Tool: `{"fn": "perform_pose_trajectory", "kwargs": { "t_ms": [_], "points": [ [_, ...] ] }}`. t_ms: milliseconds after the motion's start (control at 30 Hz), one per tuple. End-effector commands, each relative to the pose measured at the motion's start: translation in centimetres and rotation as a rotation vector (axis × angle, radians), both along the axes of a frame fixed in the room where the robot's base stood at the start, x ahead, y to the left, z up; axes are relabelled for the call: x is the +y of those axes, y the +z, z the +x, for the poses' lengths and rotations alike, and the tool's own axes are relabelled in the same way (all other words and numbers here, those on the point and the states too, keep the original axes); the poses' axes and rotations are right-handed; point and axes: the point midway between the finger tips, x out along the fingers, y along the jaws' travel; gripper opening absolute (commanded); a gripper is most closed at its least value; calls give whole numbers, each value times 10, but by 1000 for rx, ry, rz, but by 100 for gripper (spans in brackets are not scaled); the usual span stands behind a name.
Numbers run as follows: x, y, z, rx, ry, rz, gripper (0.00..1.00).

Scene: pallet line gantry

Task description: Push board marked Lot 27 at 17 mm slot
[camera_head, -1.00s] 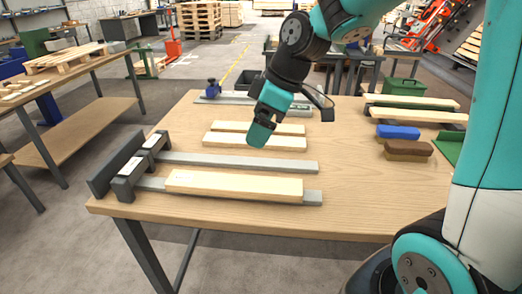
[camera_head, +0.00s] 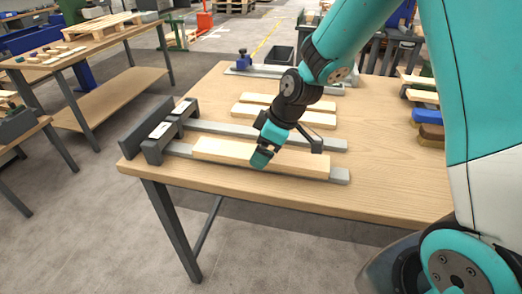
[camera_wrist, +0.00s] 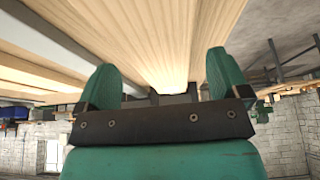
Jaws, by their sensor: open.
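A pale board (camera_head: 220,151) lies along the front grey rail (camera_head: 340,176) on the table. Its left end is a short gap from the dark stop block (camera_head: 152,150) at that rail's end. No lot marking is readable on it. My gripper (camera_head: 261,158) is at the board's middle, tilted down; whether it touches cannot be told. In the wrist view my gripper's two green fingers (camera_wrist: 163,82) are spread apart, with a pale wooden surface (camera_wrist: 160,45) beyond and between them. White labels (camera_head: 160,130) sit on the stops, too small to read.
A second grey rail (camera_head: 225,129) runs behind, bare. Two more boards (camera_head: 255,111) lie farther back, and a rail with a blue clamp (camera_head: 243,59) stands at the back. Blue and brown blocks (camera_head: 428,117) lie at the right. The table's right middle is clear.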

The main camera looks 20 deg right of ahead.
Motion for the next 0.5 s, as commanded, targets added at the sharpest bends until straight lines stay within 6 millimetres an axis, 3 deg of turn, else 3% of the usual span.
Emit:
{"fn": "perform_pose_trajectory", "kwargs": {
  "t_ms": [200,467,500],
  "points": [
    [5,-14,3,1,0,-1,94],
    [5,-15,4,0,0,0,94],
    [5,-15,4,0,0,0,89]
  ]
}}
